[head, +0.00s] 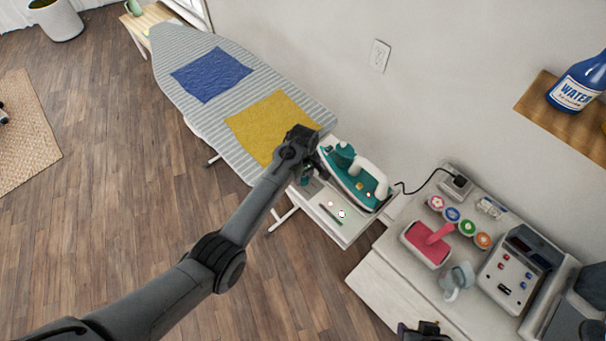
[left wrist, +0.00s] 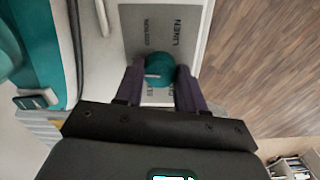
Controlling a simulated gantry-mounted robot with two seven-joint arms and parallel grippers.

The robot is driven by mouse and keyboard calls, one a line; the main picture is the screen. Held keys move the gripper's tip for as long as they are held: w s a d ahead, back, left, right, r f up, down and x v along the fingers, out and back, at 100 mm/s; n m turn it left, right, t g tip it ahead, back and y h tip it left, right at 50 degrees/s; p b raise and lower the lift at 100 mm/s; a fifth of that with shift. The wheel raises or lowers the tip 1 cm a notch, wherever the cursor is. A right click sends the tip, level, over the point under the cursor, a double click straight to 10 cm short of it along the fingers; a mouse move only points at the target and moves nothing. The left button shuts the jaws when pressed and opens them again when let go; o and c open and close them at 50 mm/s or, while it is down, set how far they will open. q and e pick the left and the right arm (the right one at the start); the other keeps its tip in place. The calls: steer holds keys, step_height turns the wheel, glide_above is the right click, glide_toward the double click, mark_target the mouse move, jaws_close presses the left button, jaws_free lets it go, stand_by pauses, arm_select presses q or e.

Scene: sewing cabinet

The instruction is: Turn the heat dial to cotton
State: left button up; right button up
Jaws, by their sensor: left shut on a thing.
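The teal heat dial (left wrist: 160,68) sits on a grey label panel (left wrist: 190,18) in the left wrist view. The panel reads COTTON at upper left and LINEN at upper right. Lower labels are mostly hidden by the fingers. A short pale mark shows on the dial's left part. My left gripper (left wrist: 160,88) is shut on the dial, one finger on each side. In the head view my left gripper (head: 310,170) is at the ironing board's right end, and the dial is hard to make out there. My right gripper (head: 424,330) shows only partly at the bottom edge.
A teal and white iron (head: 367,190) stands just right of my left gripper, with a cord to the wall side. The striped ironing board (head: 190,55) holds blue and yellow cloths. A cluttered cabinet top (head: 400,262) lies at right.

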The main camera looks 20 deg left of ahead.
arm_select(q)
steer(key=m+p, duration=0.2)
steer(key=shift+r+m, duration=0.25)
steer(key=shift+m, duration=0.15)
steer(key=m+p, duration=0.2)
steer(key=shift+m, duration=0.3)
steer(key=m+p, duration=0.1)
steer(key=m, duration=0.1)
steer(key=shift+f+m, duration=0.1)
steer(key=shift+m, duration=0.2)
steer(key=shift+f+m+p, duration=0.1)
steer(key=shift+m+p, duration=0.4)
steer(key=shift+m, duration=1.2)
steer(key=o, duration=1)
steer(key=shift+o, duration=0.2)
